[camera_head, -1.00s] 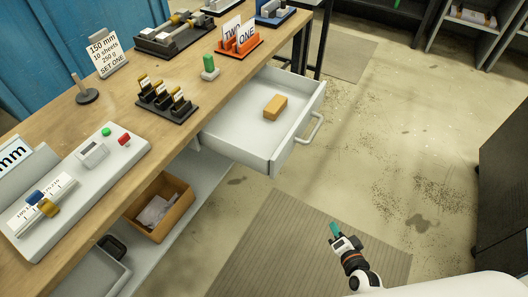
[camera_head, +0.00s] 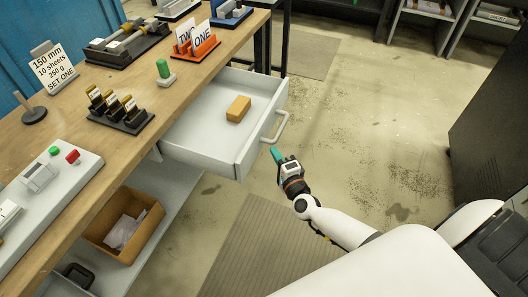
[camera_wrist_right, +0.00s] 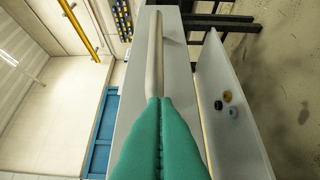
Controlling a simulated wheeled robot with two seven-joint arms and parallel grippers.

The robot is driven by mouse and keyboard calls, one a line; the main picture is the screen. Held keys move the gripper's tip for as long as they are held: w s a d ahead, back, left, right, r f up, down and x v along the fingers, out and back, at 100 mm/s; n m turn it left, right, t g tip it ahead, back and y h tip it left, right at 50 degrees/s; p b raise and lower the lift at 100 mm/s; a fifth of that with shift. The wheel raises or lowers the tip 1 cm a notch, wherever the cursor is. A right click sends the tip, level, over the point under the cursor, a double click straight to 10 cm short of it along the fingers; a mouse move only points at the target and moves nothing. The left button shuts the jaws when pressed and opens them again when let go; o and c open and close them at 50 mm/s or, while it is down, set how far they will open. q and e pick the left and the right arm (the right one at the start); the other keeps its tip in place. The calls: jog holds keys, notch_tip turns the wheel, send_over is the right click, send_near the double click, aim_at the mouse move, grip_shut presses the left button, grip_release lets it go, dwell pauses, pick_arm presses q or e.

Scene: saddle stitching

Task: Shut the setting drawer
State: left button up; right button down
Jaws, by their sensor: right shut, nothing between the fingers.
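The setting drawer (camera_head: 214,158) is pulled out from under the wooden bench, and a tan block (camera_head: 238,108) lies inside it. Its bar handle (camera_head: 278,127) is on the front face. My right gripper (camera_head: 276,154), with green fingertips, is shut and empty just in front of the drawer, close to the handle. In the right wrist view the shut green fingers (camera_wrist_right: 158,105) point at the handle (camera_wrist_right: 154,60) and overlap its near end. I cannot tell whether they touch it. My left gripper is not in view.
The bench top (camera_head: 150,82) holds a control box with green and red buttons (camera_head: 73,156), a black stand (camera_head: 122,115) and an orange holder (camera_head: 198,48). An open bin (camera_head: 125,225) sits on the lower shelf. The floor to the drawer's right is clear.

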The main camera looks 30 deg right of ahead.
aim_at(259, 143)
jog(key=w+a, duration=0.2)
jog(key=shift+w+a, duration=0.3)
jog(key=shift+w, duration=0.05)
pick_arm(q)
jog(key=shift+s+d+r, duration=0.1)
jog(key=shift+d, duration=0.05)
pick_arm(e)
jog(key=shift+a, duration=0.1)
